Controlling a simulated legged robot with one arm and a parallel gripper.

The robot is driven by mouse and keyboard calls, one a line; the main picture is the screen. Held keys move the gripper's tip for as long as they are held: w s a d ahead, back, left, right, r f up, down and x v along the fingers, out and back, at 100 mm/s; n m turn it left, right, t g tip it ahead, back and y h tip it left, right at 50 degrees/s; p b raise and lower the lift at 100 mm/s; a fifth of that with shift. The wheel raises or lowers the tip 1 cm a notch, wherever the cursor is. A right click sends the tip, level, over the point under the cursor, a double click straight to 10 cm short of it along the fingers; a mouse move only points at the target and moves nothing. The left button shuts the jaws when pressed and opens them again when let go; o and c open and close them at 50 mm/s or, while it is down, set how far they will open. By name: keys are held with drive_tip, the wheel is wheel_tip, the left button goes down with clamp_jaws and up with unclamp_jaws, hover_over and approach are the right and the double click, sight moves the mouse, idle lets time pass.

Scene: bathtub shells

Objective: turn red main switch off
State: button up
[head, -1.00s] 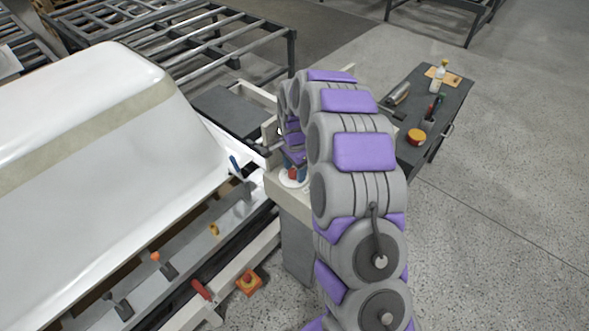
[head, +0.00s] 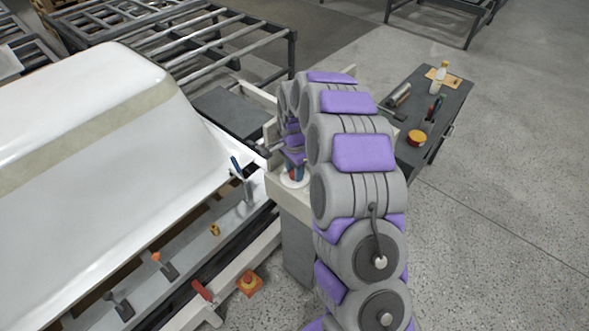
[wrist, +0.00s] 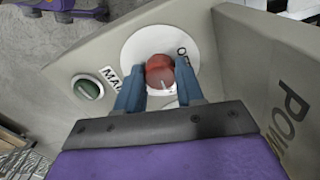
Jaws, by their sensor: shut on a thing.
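The red main switch (wrist: 160,72) is a round red knob on a white disc (wrist: 133,46) on a beige panel, seen in the wrist view. My gripper (wrist: 158,84) has its two blue fingers on either side of the knob and is shut on it. Black lettering shows on the disc and beside it, partly hidden by the fingers. In the head view the red switch (head: 294,174) is a small patch mostly covered by my gripper (head: 293,168), above the white disc on the beige cabinet.
A green round knob (wrist: 88,88) sits left of the disc on the same panel. A raised beige wall marked "POW..." (wrist: 285,85) stands close on the right. A white tub shell (head: 90,120) with clamps lies left; a tool table (head: 432,110) stands right.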

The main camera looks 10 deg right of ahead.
drive_tip(key=shift+r, duration=0.1)
drive_tip(key=n+p, duration=0.3)
drive_tip(key=n, duration=0.1)
drive_tip(key=shift+w+r, duration=0.1)
drive_tip(key=n+p, duration=0.2)
drive_tip(key=n, duration=0.2)
drive_tip(key=n+p, duration=0.1)
drive_tip(key=n, duration=0.4)
drive_tip(key=shift+w+p, duration=0.1)
drive_tip(key=shift+p, duration=0.3)
drive_tip(key=n+p, duration=0.1)
drive_tip(key=n, duration=0.3)
drive_tip(key=shift+n, duration=0.3)
drive_tip(key=o, duration=0.9)
drive_tip(key=shift+c, duration=0.2)
drive_tip(key=shift+o, duration=0.9)
drive_tip(key=shift+f, duration=0.2)
